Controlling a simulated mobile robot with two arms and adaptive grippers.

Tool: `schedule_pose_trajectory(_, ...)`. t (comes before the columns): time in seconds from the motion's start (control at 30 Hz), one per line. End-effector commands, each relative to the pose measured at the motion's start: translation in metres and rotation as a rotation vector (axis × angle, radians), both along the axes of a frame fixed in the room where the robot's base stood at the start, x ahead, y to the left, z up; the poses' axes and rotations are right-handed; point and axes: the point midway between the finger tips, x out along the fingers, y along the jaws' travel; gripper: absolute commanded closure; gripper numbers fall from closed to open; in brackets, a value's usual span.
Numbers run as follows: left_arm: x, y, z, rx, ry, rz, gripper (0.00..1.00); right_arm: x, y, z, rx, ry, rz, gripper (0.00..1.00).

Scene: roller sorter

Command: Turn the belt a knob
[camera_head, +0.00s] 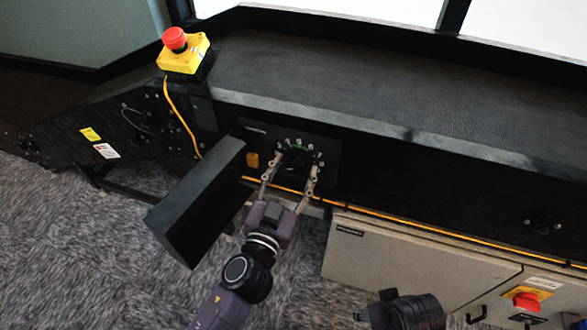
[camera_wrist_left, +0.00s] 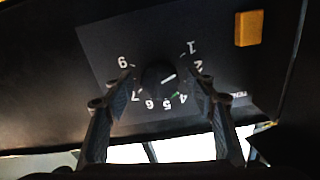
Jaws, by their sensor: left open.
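The belt knob (camera_wrist_left: 156,76) is a round dark dial on a black panel, ringed by white numbers in the left wrist view. A short white line on it slants toward the upper right, roughly toward the 2. A small green mark sits near the 4. In the head view the dial (camera_head: 297,157) is small and dark, on the front of the conveyor. My left gripper (camera_head: 290,168) is open in front of the panel. Its two fingers (camera_wrist_left: 159,82) stand on either side of the knob, with a visible gap on each side.
An open black cover (camera_head: 200,200) juts out left of the dial. A yellow box with a red emergency button (camera_head: 175,39) stands at upper left. An orange cable runs below the panel. A grey cabinet (camera_head: 380,262) with a red switch (camera_head: 526,300) is at lower right.

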Motion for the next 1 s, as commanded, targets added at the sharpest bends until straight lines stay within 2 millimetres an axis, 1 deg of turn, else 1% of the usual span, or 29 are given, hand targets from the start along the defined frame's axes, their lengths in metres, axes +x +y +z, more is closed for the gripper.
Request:
schedule_pose_trajectory(0.2,0.0002,-0.0001,-0.0001,-0.001,0.000,0.000,0.49,0.0002,0.0000,-0.0001,0.000,0.000,0.000,0.47)
schedule_pose_trajectory(0.57,0.0000,-0.0001,-0.0001,0.000,0.000,0.000,0.89,0.0003,0.0000,0.0000,0.000,-0.001,-0.001,0.47)
schedule_pose_trajectory(0.83,0.0000,-0.0001,-0.0001,0.022,-0.007,0.000,0.90,0.0006,0.0001,0.0004,0.001,-0.002,-0.001,0.47)
schedule_pose_trajectory(1.0,0.0001,-0.0001,0.0001,0.089,-0.030,0.000,0.90,0.0014,0.0003,-0.0002,0.001,-0.005,0.000,0.47)
